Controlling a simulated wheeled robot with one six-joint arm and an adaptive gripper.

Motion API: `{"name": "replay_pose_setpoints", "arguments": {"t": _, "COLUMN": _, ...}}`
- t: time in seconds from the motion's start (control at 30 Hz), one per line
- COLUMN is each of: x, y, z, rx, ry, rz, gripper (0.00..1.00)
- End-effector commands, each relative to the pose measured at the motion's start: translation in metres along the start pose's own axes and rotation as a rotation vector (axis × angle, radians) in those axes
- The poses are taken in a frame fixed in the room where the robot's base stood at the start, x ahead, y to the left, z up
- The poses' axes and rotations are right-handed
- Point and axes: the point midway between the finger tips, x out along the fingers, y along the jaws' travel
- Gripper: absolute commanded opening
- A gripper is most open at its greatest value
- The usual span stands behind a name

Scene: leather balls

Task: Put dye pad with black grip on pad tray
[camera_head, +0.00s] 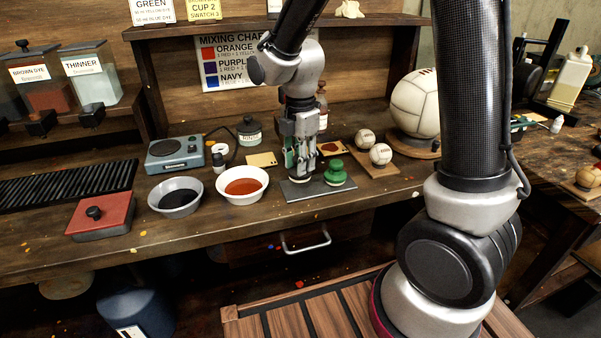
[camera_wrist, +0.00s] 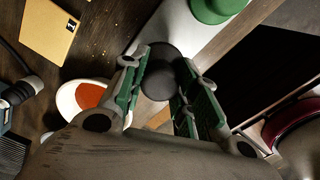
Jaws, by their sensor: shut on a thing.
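My gripper (camera_head: 300,172) is shut on the dark round grip (camera_wrist: 159,76) of a dye pad. In the wrist view the grip sits between the two green-padded fingers (camera_wrist: 162,84). In the head view the fingers hide most of this pad, and its pale underside shows just over the left part of the grey pad tray (camera_head: 297,194). The tray also shows in the wrist view (camera_wrist: 178,35). I cannot tell whether the pad touches the tray. A green pad with a green grip (camera_head: 336,174) stands on the tray's right part, beside my gripper; it also shows in the wrist view (camera_wrist: 215,8).
A bowl of orange-red dye (camera_head: 242,186) and a bowl of dark dye (camera_head: 175,197) stand left of the tray. A blue-grey hotplate (camera_head: 175,152) and a yellow card (camera_head: 262,159) lie behind. Small balls (camera_head: 380,154) stand right. The bench's front edge is close.

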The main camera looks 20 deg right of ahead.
Motion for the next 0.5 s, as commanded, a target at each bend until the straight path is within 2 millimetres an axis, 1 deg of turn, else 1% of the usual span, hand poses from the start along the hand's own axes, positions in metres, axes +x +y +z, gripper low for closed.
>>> {"name": "replay_pose_setpoints", "arguments": {"t": 0.03, "x": 0.009, "y": -0.001, "z": 0.000, "rx": 0.000, "ry": 0.000, "rz": -0.005, "gripper": 0.11}}
{"name": "replay_pose_setpoints", "arguments": {"t": 0.1, "x": 0.020, "y": -0.001, "z": 0.000, "rx": 0.000, "ry": 0.000, "rz": -0.004, "gripper": 0.11}}
{"name": "replay_pose_setpoints", "arguments": {"t": 0.2, "x": 0.030, "y": -0.001, "z": 0.000, "rx": 0.000, "ry": 0.000, "rz": -0.003, "gripper": 0.11}}
{"name": "replay_pose_setpoints", "arguments": {"t": 0.5, "x": 0.033, "y": 0.000, "z": 0.000, "rx": 0.000, "ry": 0.000, "rz": 0.000, "gripper": 0.11}}
